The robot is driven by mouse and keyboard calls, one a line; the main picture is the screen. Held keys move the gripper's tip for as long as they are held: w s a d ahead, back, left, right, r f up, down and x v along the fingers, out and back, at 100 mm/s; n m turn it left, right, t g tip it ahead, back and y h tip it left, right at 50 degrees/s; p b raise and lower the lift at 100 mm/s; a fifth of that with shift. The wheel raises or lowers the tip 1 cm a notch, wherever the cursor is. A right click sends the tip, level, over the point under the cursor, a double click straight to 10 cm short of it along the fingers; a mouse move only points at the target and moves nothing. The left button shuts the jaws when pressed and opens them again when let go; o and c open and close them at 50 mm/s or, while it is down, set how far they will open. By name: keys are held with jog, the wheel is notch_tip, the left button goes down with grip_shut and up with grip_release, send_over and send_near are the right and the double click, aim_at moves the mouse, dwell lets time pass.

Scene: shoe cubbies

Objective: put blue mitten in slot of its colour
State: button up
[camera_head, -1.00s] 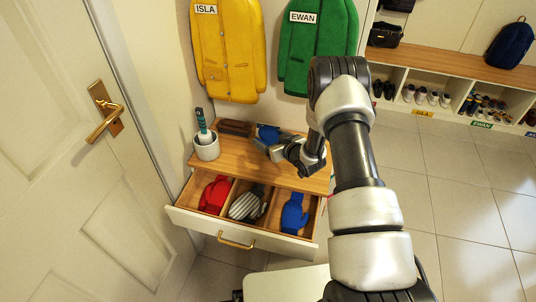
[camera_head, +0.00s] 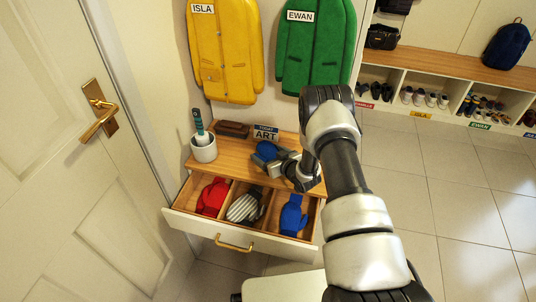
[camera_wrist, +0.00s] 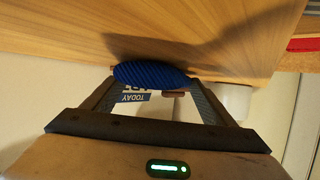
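A blue mitten (camera_head: 266,151) is at my gripper (camera_head: 270,157), over the wooden top of the drawer cabinet. In the wrist view the blue ribbed mitten (camera_wrist: 150,74) spans the gap between the two fingertips, and both seem to touch it. It appears raised, with a shadow on the wood. The open drawer (camera_head: 225,227) has three compartments. A red mitten (camera_head: 212,196) lies in the left one, a grey-and-white striped mitten (camera_head: 245,205) in the middle one, and another blue mitten (camera_head: 292,215) in the right one. My arm hides the top's right end.
On the cabinet top (camera_head: 228,160) stand a white cup (camera_head: 203,149) with a brush, a brown item (camera_head: 232,129) and a "TODAY ART" sign (camera_head: 265,132). Coats hang above. A door (camera_head: 60,180) is at left. Open floor lies to the right.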

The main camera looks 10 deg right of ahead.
jog(key=o, duration=0.3)
